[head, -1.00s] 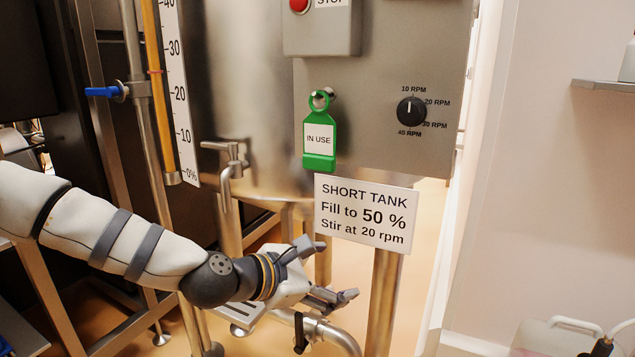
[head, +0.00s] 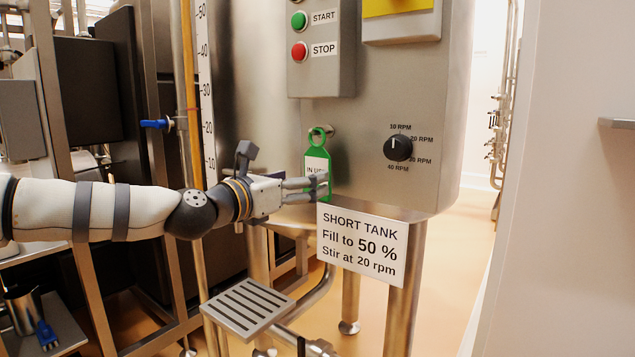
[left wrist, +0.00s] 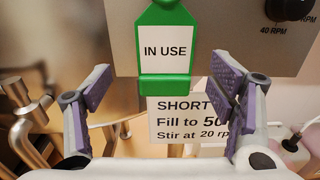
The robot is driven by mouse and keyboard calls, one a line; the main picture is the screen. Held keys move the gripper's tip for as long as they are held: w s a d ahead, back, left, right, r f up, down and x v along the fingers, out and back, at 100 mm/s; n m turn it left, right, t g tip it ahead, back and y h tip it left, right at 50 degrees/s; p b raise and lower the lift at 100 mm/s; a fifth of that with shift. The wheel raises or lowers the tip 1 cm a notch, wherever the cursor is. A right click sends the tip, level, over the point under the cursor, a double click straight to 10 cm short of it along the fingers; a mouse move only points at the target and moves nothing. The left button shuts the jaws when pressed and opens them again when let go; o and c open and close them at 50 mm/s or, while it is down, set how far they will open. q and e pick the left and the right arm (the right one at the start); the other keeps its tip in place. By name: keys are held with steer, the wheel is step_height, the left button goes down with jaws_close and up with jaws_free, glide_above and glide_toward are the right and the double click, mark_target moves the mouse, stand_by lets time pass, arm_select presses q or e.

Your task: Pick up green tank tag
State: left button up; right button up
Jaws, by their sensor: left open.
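The green tank tag (head: 329,190) hangs by its ring from a peg on the steel control panel. Its white "IN USE" label is partly covered by my gripper fingers in the head view. In the left wrist view the tag (left wrist: 165,45) hangs upright ahead, with its lower lip between the two finger pads as seen from there. My left gripper (head: 318,187) is open at the tag's lower half, and it also shows in the left wrist view (left wrist: 160,95). I cannot tell whether a finger touches the tag. My right gripper is not in view.
A white "SHORT TANK" sign (head: 362,245) sits just below the tag. A black speed knob (head: 398,148) is to the right, and a start/stop box (head: 318,48) is above. A blue-handled valve (head: 157,124) and a slotted tray (head: 247,306) are nearby.

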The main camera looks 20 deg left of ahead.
mark_target(317, 164)
arm_select(q)
steer(key=x, duration=0.5)
steer(key=shift+w+d+f, duration=0.15)
steer(key=shift+w+d, duration=0.05)
steer(key=shift+d, duration=0.2)
steer(key=shift+s+a, duration=0.1)
steer(key=shift+c, duration=0.3)
steer(key=c, duration=1.2)
steer(key=shift+o, duration=0.2)
